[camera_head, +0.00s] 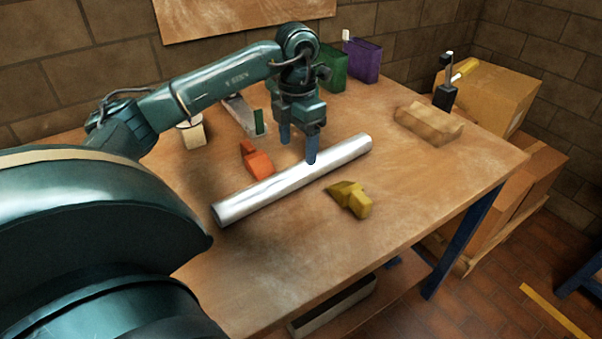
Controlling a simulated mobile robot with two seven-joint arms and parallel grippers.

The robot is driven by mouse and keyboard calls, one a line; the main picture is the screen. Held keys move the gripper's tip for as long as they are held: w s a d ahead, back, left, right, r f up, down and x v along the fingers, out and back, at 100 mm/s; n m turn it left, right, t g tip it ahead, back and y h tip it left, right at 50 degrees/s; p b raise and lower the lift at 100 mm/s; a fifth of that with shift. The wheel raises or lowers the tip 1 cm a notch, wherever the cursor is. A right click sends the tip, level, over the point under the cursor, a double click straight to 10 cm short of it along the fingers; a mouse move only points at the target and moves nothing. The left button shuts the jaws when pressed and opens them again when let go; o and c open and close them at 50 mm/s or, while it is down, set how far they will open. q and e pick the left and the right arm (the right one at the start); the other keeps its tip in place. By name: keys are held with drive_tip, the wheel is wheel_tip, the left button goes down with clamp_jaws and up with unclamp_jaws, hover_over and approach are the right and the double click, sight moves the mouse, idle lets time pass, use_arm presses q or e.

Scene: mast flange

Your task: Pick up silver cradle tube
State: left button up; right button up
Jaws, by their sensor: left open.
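The silver tube (265,194) lies slantwise across the wooden table, its near end at lower left and its far end at upper right. My left gripper (298,150) points down over the tube's middle, its blue fingers apart. One fingertip overlaps the tube in the picture; the other shows behind the tube's far side. I cannot tell whether either finger touches it. My right gripper does not show.
An orange block (259,162) lies behind the tube, and a yellow one (352,199) in front. A tan block (429,125), green bin (332,70) and purple bin (362,60) stand farther back. The table's (300,270) front is clear.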

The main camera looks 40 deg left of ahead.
sight(301, 165)
use_arm(q)
drive_tip(key=f, duration=0.6)
drive_tip(key=shift+w+d+f, duration=0.15)
drive_tip(key=shift+d+f, duration=0.05)
drive_tip(key=shift+d, duration=0.1)
drive_tip(key=shift+r, duration=0.1)
drive_tip(key=c, duration=1.3)
